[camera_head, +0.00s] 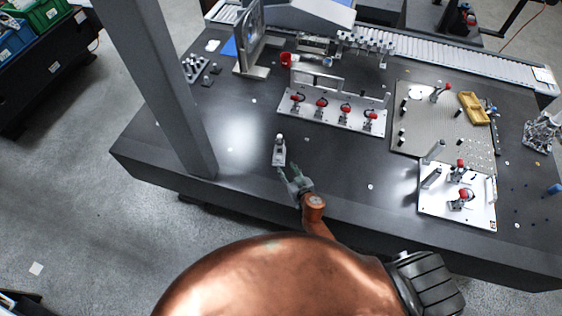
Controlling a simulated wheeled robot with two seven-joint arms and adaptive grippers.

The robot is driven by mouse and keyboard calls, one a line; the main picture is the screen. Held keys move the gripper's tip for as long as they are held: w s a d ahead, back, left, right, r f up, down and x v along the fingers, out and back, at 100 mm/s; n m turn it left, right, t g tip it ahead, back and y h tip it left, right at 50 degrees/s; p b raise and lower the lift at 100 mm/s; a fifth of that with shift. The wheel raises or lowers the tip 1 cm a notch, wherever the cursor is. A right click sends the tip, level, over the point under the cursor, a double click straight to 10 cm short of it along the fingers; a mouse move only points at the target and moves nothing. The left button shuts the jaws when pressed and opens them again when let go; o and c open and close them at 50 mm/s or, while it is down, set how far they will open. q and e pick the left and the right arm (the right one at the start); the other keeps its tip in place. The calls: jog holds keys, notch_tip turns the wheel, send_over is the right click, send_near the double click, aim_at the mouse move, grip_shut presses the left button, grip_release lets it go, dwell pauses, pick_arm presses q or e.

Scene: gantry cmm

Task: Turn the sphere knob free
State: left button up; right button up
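A small light-grey block with a dark rounded knob (280,138) on its top stands upright on the dark table (330,180) near its front edge. This looks like the sphere knob, but it is too small to be sure. My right gripper (288,171) is just in front of and slightly right of the block, with its fingers spread and nothing visible between them. I cannot tell whether a fingertip touches the block. My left gripper is out of view.
A grey post (165,85) rises at the left. A white clamp plate (457,208) and a grey perforated plate (420,120) lie right. The table right of the gripper is mostly clear.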

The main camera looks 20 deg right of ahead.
aim_at(280, 160)
jog(key=b+x, duration=0.3)
jog(key=x, duration=0.3)
jog(key=shift+a+f, duration=0.1)
jog(key=shift+f, duration=0.1)
jog(key=shift+w+f, duration=0.15)
jog(key=shift+w, duration=0.55)
jog(key=shift+c, duration=0.3)
grip_shut()
